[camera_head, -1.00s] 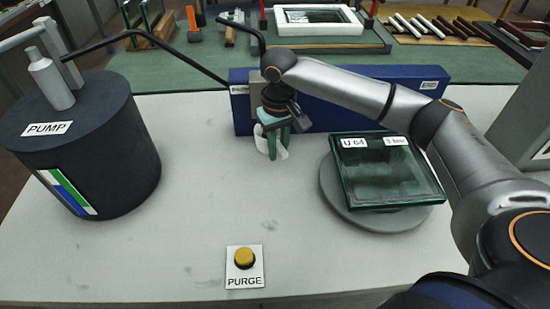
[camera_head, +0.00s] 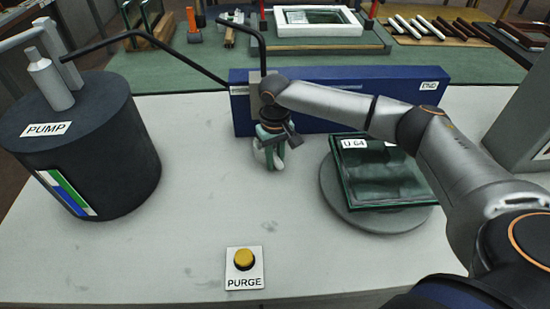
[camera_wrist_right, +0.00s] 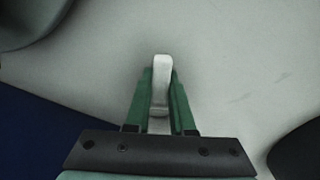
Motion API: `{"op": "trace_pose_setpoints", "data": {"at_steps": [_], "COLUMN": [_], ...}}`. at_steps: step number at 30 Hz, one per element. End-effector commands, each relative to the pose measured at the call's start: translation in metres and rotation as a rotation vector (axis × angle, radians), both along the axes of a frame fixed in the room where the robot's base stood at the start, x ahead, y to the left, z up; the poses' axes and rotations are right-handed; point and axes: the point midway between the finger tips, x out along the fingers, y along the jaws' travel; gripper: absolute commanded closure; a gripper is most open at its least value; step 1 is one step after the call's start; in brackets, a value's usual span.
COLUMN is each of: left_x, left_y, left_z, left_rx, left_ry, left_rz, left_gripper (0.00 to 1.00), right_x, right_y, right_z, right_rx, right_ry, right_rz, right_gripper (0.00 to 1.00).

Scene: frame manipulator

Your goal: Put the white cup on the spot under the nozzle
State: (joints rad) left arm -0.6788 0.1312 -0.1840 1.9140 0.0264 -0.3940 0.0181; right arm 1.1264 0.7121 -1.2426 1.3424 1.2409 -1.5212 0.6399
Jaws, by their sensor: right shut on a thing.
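The white cup (camera_head: 260,154) is in the fingers of my right gripper (camera_head: 271,155) in the head view, in front of the blue box. The fingers and wrist hide much of it. In the right wrist view, the green fingers (camera_wrist_right: 161,100) are shut on a narrow white part of the cup (camera_wrist_right: 161,72). I cannot tell whether the cup touches the table. A thin black pipe (camera_head: 252,30) bends down to a beige block (camera_head: 257,98) behind my wrist. I cannot make out a nozzle tip or a marked spot. My left gripper is not in view.
The dark pump drum (camera_head: 85,150) stands at left. The long blue box (camera_head: 330,92) lies behind the gripper. A round grey turntable (camera_head: 375,218) with a glass pane (camera_head: 385,172) is at right. The yellow PURGE button (camera_head: 243,259) is in front. The table between is clear.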

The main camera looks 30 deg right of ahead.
Motion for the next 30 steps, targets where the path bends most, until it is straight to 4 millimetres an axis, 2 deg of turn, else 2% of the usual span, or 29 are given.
{"op": "trace_pose_setpoints", "data": {"at_steps": [1,8,18,23,30], "left_x": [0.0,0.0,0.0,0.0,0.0], "left_y": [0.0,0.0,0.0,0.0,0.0], "left_z": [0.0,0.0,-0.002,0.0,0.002], "left_rx": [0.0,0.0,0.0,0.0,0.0], "left_ry": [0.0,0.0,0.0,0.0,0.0], "left_rz": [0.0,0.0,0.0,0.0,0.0], "left_gripper": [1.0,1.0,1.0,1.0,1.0], "right_x": [0.0,0.0,0.001,0.001,0.001], "right_y": [0.0,0.0,-0.001,0.0,0.0], "right_z": [0.0,0.0,0.004,0.029,0.082], "right_rx": [0.0,0.0,0.0,0.001,0.002], "right_ry": [0.0,0.0,-0.003,-0.004,-0.004], "right_rz": [0.0,0.0,0.0,0.0,-0.001], "right_gripper": [0.75,0.49,0.48,0.48,0.48]}}
